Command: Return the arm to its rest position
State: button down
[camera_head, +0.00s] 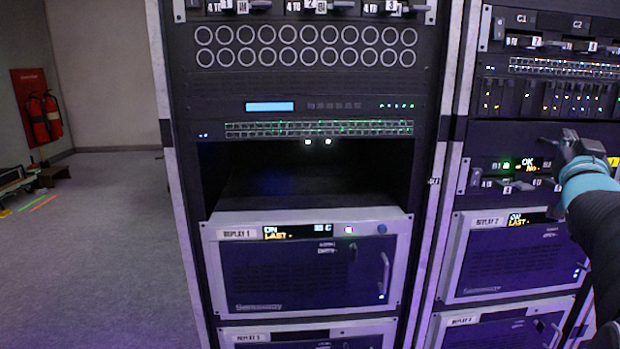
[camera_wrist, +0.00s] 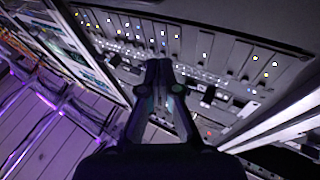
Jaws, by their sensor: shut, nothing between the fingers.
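My gripper (camera_head: 560,141) is at the right of the head view, in front of the right rack. My dark arm with a teal band reaches in from the right edge. In the wrist view my gripper (camera_wrist: 158,66) points up the picture with its fingers together and nothing between them. Behind the fingertips is a rack panel (camera_wrist: 205,60) with rows of small lights and knobs. I cannot tell the gap between the fingertips and the panel.
The left rack holds a unit labelled REPLAY 1 (camera_head: 315,270) below an empty dark bay (camera_head: 310,175). A REPLAY 2 unit (camera_head: 510,255) sits in the right rack below my gripper. Open floor (camera_head: 95,250) lies at left, with red extinguishers (camera_head: 44,117) on the wall.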

jog(key=s+a+f+g+y, duration=0.2)
jog(key=a+f+g, duration=0.15)
jog(key=f, duration=0.35)
jog(key=s+a+f+g+y+p, duration=0.1)
jog(key=s+a+f+g, duration=0.25)
jog(key=f, duration=0.35)
jog(key=s+a+f+g+y, duration=0.2)
jog(key=a+f+g, duration=0.15)
jog(key=f, duration=0.35)
jog(key=s+a+f+n+y+p, duration=0.1)
jog(key=s+a, duration=0.3)
jog(key=a, duration=0.5)
jog(key=s+a+f+n+g+y+p, duration=0.1)
jog(key=s+a+f+n+y, duration=0.1)
jog(key=s+a, duration=0.3)
jog(key=s+a+f+n+g+y+p, duration=0.1)
jog(key=s+a+n+y, duration=0.2)
jog(key=a, duration=0.9)
jog(key=shift+s+a+f+n+p, duration=0.3)
jog(key=shift+s+n, duration=0.3)
jog(key=shift+s, duration=0.65)
jog(key=shift+d, duration=0.1)
